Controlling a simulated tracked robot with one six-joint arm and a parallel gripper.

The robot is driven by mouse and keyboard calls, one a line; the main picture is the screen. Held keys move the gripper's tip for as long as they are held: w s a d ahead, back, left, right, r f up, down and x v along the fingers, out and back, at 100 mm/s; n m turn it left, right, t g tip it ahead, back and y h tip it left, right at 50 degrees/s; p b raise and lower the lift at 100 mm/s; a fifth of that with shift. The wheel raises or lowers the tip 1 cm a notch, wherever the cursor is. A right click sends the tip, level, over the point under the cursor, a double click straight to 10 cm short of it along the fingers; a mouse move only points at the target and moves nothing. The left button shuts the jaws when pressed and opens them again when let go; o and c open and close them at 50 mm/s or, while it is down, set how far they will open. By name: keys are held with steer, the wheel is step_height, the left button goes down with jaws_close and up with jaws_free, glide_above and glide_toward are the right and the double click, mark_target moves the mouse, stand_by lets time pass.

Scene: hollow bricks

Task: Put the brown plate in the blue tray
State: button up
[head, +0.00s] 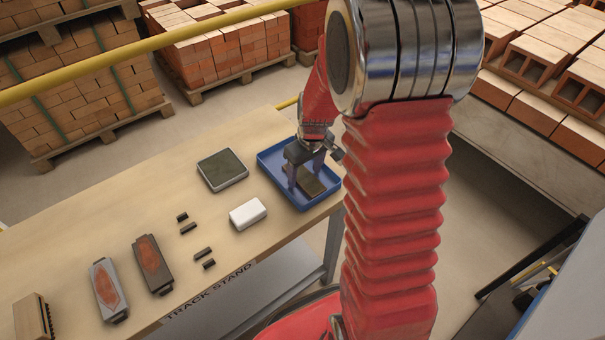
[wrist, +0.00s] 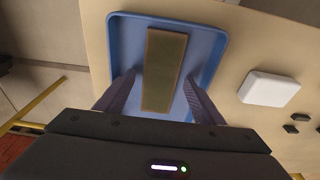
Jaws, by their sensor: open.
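The brown plate (wrist: 165,70) lies flat inside the blue tray (wrist: 116,45) in the wrist view, its long side running away from my gripper. In the head view the blue tray (head: 269,170) stands at the right end of the bench, and the brown plate (head: 312,185) shows in it, partly hidden by my gripper. My gripper (head: 306,183) is over the tray. In the wrist view my gripper (wrist: 160,95) is open, with one finger on each side of the plate and a gap between each finger and the plate.
A white block (head: 248,213) lies just left of the tray, and a dark square pad (head: 222,169) lies behind it. Several small dark pieces (head: 188,228) and two long tools (head: 152,264) lie further left on the bench (head: 120,215).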

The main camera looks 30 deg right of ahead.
mark_target(308, 182)
step_height(308, 182, up, 12)
steer(key=s, duration=0.1)
steer(key=shift+s+d, duration=0.2)
steer(key=shift+s, duration=0.2)
steer(key=shift+f, duration=0.1)
stand_by(0.4)
steer(key=s+a+r+m+t, duration=0.1)
steer(key=s+a+r+t, duration=0.1)
steer(key=s+a+r, duration=0.4)
steer(key=s+a+r+m+t, duration=0.1)
steer(key=s+a+r, duration=0.5)
steer(key=s, duration=0.5)
steer(key=shift+s+a+t, duration=0.3)
steer(key=shift+s+t, duration=0.1)
